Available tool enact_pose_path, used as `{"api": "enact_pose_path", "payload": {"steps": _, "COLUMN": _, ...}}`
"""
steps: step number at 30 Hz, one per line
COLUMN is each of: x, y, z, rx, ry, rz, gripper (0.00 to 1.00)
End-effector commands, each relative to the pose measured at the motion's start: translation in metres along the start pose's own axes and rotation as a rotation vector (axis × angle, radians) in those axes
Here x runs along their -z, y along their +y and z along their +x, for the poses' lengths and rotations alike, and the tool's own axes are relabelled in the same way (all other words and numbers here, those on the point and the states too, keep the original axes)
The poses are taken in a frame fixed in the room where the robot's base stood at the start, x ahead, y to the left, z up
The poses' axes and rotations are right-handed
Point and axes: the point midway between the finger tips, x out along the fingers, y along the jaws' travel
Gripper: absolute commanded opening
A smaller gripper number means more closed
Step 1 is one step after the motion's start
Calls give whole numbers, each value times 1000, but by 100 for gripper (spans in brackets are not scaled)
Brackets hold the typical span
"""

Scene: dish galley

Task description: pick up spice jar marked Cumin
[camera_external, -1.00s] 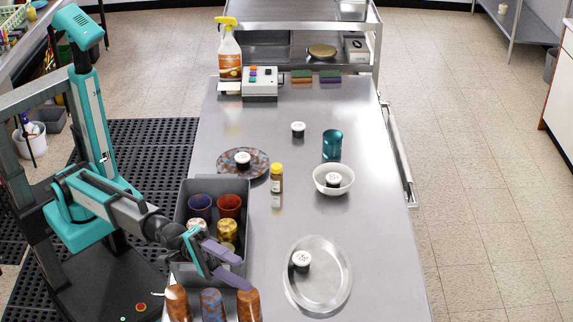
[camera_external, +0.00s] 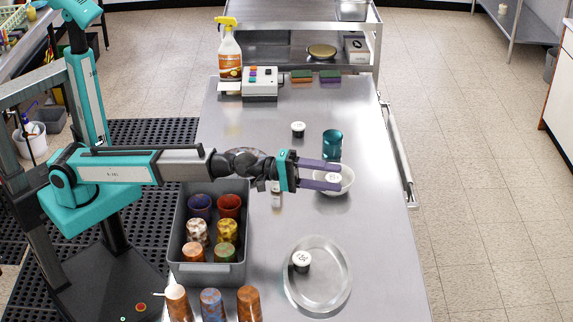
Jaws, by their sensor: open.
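Several small dark spice jars with white lids are in view, and their labels are too small to read, so I cannot tell which is Cumin. One jar (camera_external: 333,178) is in the white bowl (camera_external: 348,187). Another jar (camera_external: 298,129) stands on the bare counter farther back. A third jar (camera_external: 301,260) sits on the round metal tray (camera_external: 326,285). My gripper (camera_external: 340,175) is open, with its two purple fingers over the bowl. The jar in the bowl shows between the fingers, and I cannot tell the height gap. My arm hides the patterned plate and its jar.
A teal cup (camera_external: 332,144) stands just behind the bowl, close to my fingers. A grey crate (camera_external: 208,273) of cups is at the left edge. More cups (camera_external: 211,304) stand in front. A small bottle (camera_external: 276,196) is partly hidden under my arm. The back holds a button box (camera_external: 260,82) and sponges.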

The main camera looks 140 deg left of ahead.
Motion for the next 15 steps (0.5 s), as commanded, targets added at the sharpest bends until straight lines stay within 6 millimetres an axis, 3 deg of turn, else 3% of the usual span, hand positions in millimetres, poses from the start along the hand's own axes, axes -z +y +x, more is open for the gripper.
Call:
{"api": "enact_pose_path", "payload": {"steps": 1, "x": 27, "y": -3, "z": -1, "rx": 16, "ry": 26, "rz": 4, "gripper": 51}}
{"api": "enact_pose_path", "payload": {"steps": 3, "x": 58, "y": -10, "z": -4, "rx": 35, "ry": 56, "rz": 11, "gripper": 51}}
{"api": "enact_pose_path", "payload": {"steps": 11, "x": 169, "y": -39, "z": -24, "rx": 113, "ry": 161, "rz": 14, "gripper": 51}}
{"api": "enact_pose_path", "payload": {"steps": 15, "x": 219, "y": -63, "z": -42, "rx": 173, "ry": 197, "rz": -47, "gripper": 51}}
